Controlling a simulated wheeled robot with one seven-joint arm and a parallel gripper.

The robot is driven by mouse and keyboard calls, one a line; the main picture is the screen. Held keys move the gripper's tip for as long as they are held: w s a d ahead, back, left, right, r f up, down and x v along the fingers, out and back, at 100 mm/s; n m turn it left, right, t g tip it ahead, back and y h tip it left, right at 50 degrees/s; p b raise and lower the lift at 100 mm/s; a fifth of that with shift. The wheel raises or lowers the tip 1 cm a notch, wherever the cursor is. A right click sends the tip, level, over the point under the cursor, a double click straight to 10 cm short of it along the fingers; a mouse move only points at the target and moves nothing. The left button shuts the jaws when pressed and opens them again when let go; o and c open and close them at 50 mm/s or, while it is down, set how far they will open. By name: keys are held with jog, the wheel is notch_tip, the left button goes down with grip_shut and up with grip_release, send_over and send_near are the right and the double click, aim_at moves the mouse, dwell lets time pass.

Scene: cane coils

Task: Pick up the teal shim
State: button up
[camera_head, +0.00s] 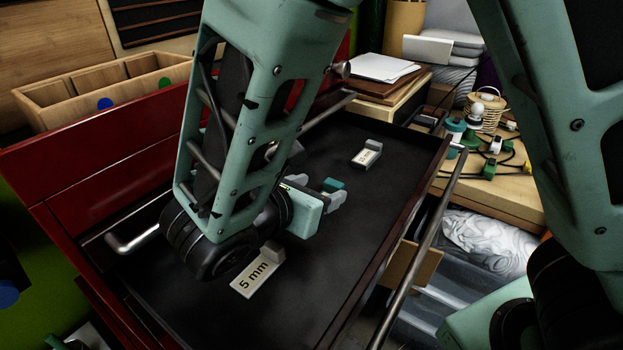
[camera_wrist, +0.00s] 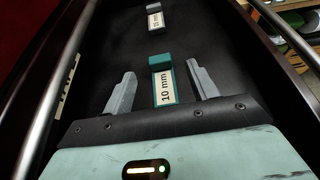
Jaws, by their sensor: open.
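The teal shim (camera_wrist: 161,62) lies in a black-lined open drawer (camera_head: 370,215). Its white label reads "10 mm". In the wrist view it lies between the two grey fingers of my gripper (camera_wrist: 162,88), with its teal block end just beyond the fingertips. The fingers are spread, with a gap on each side of the shim. In the head view only a small teal part of the shim (camera_head: 333,184) shows beside my gripper (camera_head: 331,196); the rest is hidden behind it. I cannot tell how high the fingers are above the drawer floor.
Another grey shim (camera_head: 367,154) lies farther back, also in the wrist view (camera_wrist: 154,18). Metal rails run along the drawer sides. A wooden table (camera_head: 500,195) with clutter stands at right.

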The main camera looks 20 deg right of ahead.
aim_at(331, 186)
jog(key=shift+f+p+x, duration=0.2)
jog(key=shift+p+x, duration=0.75)
jog(key=shift+x, duration=2.15)
jog(key=shift+c, duration=0.4)
jog(key=shift+a, duration=0.1)
jog(key=c, duration=1)
